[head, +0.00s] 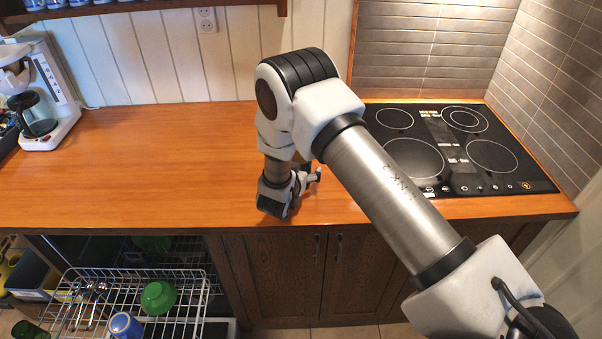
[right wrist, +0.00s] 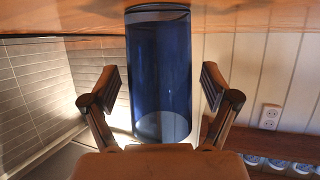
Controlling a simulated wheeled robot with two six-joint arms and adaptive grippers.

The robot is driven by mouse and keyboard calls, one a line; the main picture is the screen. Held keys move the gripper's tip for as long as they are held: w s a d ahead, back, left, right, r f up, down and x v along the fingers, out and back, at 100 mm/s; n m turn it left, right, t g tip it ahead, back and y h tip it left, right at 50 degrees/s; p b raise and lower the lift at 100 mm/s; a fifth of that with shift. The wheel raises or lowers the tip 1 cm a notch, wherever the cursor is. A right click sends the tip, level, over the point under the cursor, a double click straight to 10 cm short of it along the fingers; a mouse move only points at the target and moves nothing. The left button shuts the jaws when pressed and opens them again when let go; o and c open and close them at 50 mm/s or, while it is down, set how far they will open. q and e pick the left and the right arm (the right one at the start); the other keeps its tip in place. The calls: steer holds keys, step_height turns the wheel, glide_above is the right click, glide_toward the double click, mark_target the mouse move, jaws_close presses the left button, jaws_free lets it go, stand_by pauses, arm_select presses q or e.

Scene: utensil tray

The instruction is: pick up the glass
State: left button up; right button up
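A translucent dark blue glass (right wrist: 160,75) fills the middle of the right wrist view, where the wooden counter shows along the top edge. My right gripper (right wrist: 162,88) is open, with one finger on each side of the glass and a visible gap on both sides. In the head view my right gripper (head: 304,179) is low over the counter, near its front edge, left of the cooktop. The glass cannot be made out there, and my arm covers part of that area. My left gripper is not in view.
The wooden counter (head: 170,165) is clear to the left. A black cooktop (head: 455,150) lies at right and a coffee maker (head: 45,95) stands at far left. Below, a pulled-out wire rack (head: 195,300) holds a green bowl (head: 158,297) and a blue cup (head: 125,326).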

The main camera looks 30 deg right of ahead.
steer(key=shift+s+a+r, duration=0.1)
steer(key=shift+s+r, duration=0.05)
steer(key=shift+s, duration=0.05)
steer(key=c, duration=1.1)
steer(key=shift+w, duration=0.15)
steer(key=shift+c, duration=0.3)
